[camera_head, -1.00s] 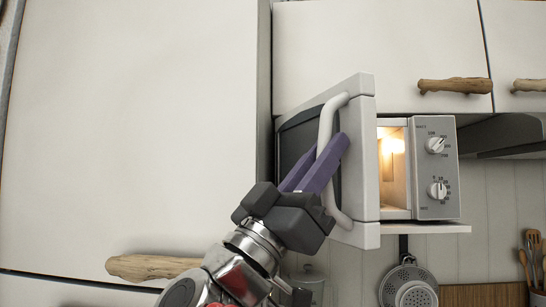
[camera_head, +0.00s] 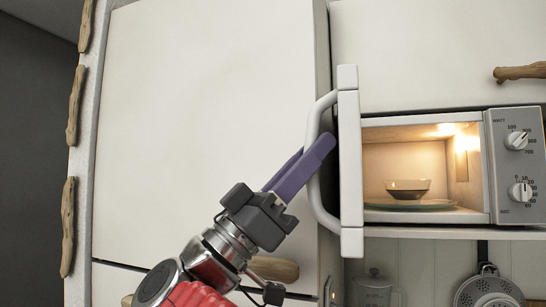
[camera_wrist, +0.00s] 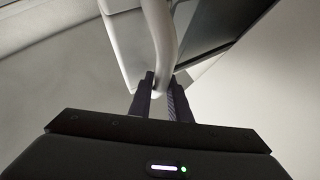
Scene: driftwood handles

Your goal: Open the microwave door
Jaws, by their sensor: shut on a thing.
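The microwave (camera_head: 515,190) sits on a shelf at the right in the head view. Its door (camera_head: 349,150) stands wide open, seen nearly edge-on, with the lit inside in full view. A white curved handle (camera_head: 314,185) is on the door's outer side. My gripper (camera_head: 318,158) has its purple fingers shut on the handle. In the wrist view the handle (camera_wrist: 158,35) runs down between the two dark fingers (camera_wrist: 160,90), and part of the door (camera_wrist: 205,35) shows behind it.
A bowl (camera_head: 408,187) stands on a plate (camera_head: 412,204) inside the microwave. A large white cabinet (camera_head: 200,110) fills the left, close behind my gripper. Wooden handles (camera_head: 75,105) line its side. A colander (camera_head: 488,290) and a glass jar (camera_head: 374,290) are below the shelf.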

